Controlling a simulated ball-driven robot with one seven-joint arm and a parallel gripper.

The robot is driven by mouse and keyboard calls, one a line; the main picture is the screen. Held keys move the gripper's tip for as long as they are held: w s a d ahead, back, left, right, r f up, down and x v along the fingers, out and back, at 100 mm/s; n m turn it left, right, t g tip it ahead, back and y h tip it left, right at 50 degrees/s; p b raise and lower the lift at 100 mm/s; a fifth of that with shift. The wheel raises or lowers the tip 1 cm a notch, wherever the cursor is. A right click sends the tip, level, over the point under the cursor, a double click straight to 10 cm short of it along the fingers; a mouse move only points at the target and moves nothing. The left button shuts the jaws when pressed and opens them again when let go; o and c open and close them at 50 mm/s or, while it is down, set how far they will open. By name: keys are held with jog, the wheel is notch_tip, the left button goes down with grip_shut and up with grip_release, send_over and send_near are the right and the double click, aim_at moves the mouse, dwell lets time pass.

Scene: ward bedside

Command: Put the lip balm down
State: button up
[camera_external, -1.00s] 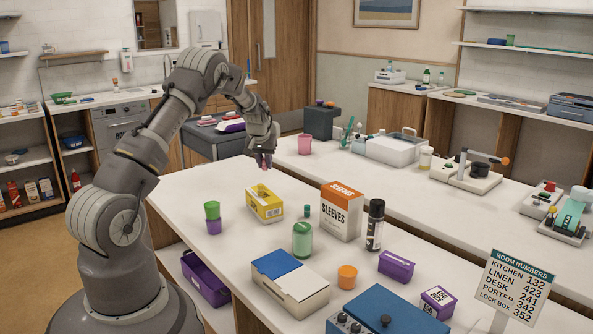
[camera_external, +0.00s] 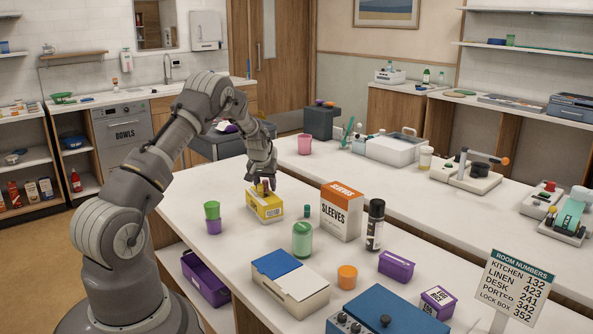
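My gripper (camera_external: 262,186) points down at the yellow box (camera_external: 265,206), with its fingertips just above or behind the box's top. Something small and purplish shows at the fingertips. It is too small to tell whether this is the lip balm or part of the fingers, or whether the fingers are shut on it. I cannot make out the lip balm for sure anywhere. The white counter (camera_external: 190,192) lies under the yellow box.
Right of the yellow box stand a small green item (camera_external: 307,211), a green jar (camera_external: 302,240), an orange-and-white sleeves box (camera_external: 341,212) and a dark bottle (camera_external: 375,225). A green-and-purple cup stack (camera_external: 212,217) stands to the left. The counter behind the yellow box is clear.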

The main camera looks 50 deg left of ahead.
jog(key=shift+r, duration=0.35)
jog(key=d+r+m+t+p, duration=0.15)
jog(key=d+r, duration=0.45)
jog(key=r, duration=0.8)
jog(key=s+d+r+m+t+p, duration=0.1)
jog(key=d+r+t, duration=0.35)
jog(key=r, duration=0.95)
jog(key=d+r+m+p, duration=0.1)
jog(key=d+r, duration=0.7)
jog(key=r, duration=0.7)
jog(key=s+d+r+m+t+h, duration=0.1)
jog(key=s+d+r, duration=0.3)
jog(key=r, duration=0.4)
jog(key=s+d+r+m+t+h, duration=0.1)
jog(key=s+d+r+t, duration=0.2)
jog(key=s+d+r, duration=0.2)
jog(key=s+d+r+m+t, duration=0.2)
jog(key=s+d+r, duration=0.3)
jog(key=r, duration=0.6)
jog(key=shift+s+d+r+h, duration=0.2)
jog(key=shift+s+h, duration=0.2)
jog(key=shift+s, duration=0.45)
jog(key=shift+f, duration=0.1)
